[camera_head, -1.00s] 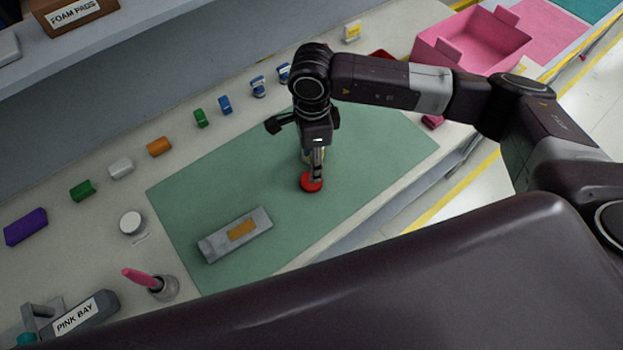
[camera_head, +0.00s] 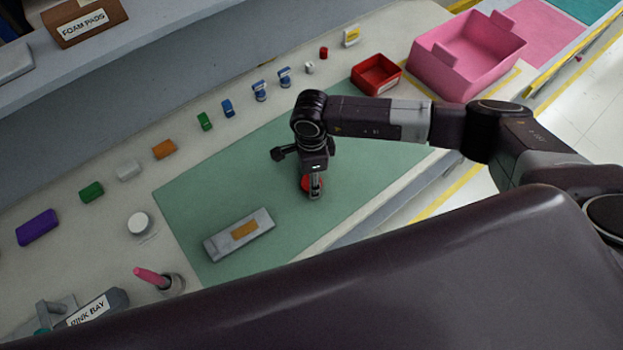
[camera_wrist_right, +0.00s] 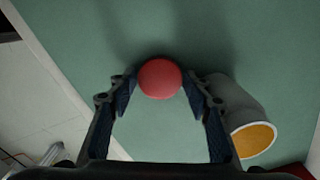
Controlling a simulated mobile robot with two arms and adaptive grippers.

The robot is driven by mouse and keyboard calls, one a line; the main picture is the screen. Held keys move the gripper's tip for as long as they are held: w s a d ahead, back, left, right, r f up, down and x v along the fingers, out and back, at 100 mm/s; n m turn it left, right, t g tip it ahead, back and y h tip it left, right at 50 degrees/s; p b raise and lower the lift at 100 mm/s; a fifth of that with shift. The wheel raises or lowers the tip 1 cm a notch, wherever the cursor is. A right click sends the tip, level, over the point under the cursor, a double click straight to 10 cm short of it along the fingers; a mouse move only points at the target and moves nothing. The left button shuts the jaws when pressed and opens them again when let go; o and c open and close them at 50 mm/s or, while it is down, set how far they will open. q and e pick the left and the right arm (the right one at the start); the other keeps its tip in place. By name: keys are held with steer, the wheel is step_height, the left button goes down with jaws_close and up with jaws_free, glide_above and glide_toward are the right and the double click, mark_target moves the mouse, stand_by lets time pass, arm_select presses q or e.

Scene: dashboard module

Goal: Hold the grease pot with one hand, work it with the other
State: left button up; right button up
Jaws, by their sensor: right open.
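A round red piece (camera_head: 306,184) is on the green mat, partly hidden by my right gripper (camera_head: 315,194). In the right wrist view the red piece (camera_wrist_right: 160,79) sits between the tips of my right gripper (camera_wrist_right: 160,92), which are open on either side of it. I cannot tell if they touch it. A grey cup with a white rim and orange inside (camera_wrist_right: 240,112), perhaps the grease pot, is right beside the right-hand finger. In the head view my gripper and arm hide this cup. My left gripper is out of view.
A grey block with an orange patch (camera_head: 240,234) lies on the mat. A grey holder with a pink-handled tool (camera_head: 170,285), a white round pot (camera_head: 138,222) and several small coloured blocks line the bench. A red bin (camera_head: 376,74) and pink crate (camera_head: 464,55) stand at the back right.

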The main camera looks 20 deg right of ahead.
steer(key=c, duration=0.5)
steer(key=shift+o, duration=0.2)
step_height(320, 180, up, 20)
steer(key=b, duration=0.6)
